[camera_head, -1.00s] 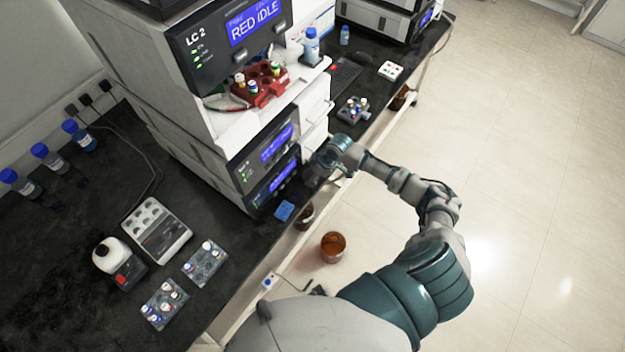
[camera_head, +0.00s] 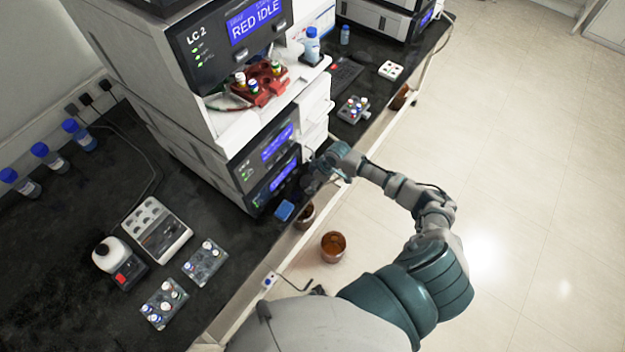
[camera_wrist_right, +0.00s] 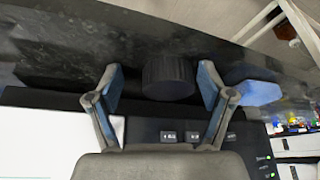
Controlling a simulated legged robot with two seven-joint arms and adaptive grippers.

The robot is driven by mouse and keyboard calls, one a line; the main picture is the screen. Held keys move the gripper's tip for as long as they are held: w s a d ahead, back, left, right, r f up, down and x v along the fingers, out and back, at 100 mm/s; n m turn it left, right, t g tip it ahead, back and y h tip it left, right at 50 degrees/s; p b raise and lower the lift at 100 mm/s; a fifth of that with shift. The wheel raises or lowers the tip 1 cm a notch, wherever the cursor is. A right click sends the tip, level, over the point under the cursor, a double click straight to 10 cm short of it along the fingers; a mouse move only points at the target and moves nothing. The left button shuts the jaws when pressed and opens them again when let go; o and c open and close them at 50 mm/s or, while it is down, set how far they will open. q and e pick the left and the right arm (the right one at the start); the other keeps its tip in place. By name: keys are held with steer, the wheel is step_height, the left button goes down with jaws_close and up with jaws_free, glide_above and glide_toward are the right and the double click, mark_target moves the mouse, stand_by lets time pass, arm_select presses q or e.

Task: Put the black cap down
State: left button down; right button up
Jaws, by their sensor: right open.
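The black cap (camera_wrist_right: 168,78) is a dark ridged cylinder. In the right wrist view it stands on the black bench between the two fingers of my right gripper (camera_wrist_right: 161,82). The fingers are spread, with a gap on both sides of the cap. In the head view my right gripper (camera_head: 308,184) is low at the bench edge, in front of the LC stack, and the cap cannot be made out there. My left gripper is not in view.
A blue block (camera_head: 284,210) lies right beside the gripper, and it also shows in the right wrist view (camera_wrist_right: 254,93). The LC 2 stack (camera_head: 265,160) rises close behind. Vial racks (camera_head: 205,262) sit on the bench at left. Brown bins (camera_head: 333,245) are below the edge.

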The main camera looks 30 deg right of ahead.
steer(key=shift+a+r, duration=0.15)
steer(key=shift+r, duration=0.05)
steer(key=v, duration=1.2)
steer(key=shift+p, duration=0.45)
steer(key=shift+a+r, duration=0.15)
steer(key=shift+a, duration=0.25)
